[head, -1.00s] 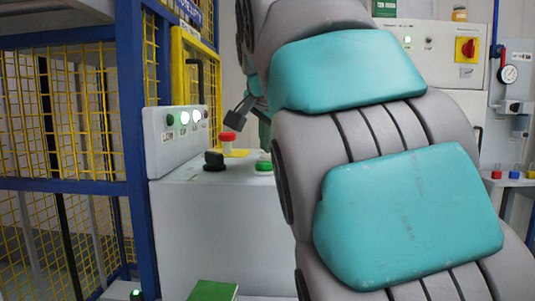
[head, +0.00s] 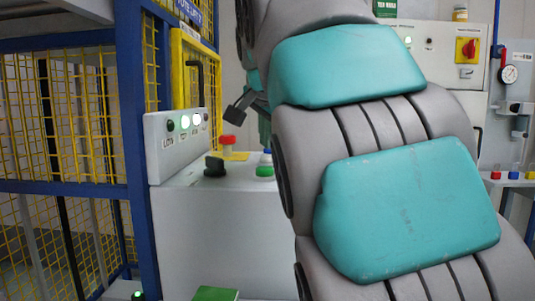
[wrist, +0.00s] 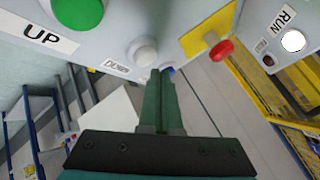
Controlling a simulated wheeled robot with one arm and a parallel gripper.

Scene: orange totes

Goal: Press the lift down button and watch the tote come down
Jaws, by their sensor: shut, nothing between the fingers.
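My gripper (wrist: 160,74) is shut and empty, its teal fingers pointing at the button panel. In the head view its fingers (head: 265,130) hang above the panel, mostly hidden by my arm. A green button (wrist: 78,12) has an UP label (wrist: 40,34). Contact with a button cannot be told. The lift cage (head: 65,115) stands at left; no tote is clearly visible.
A red mushroom button (head: 229,141) on a yellow plate and a black knob (head: 214,166) stand on the grey console (head: 230,225). A wall panel with a red switch (head: 468,49) is at right.

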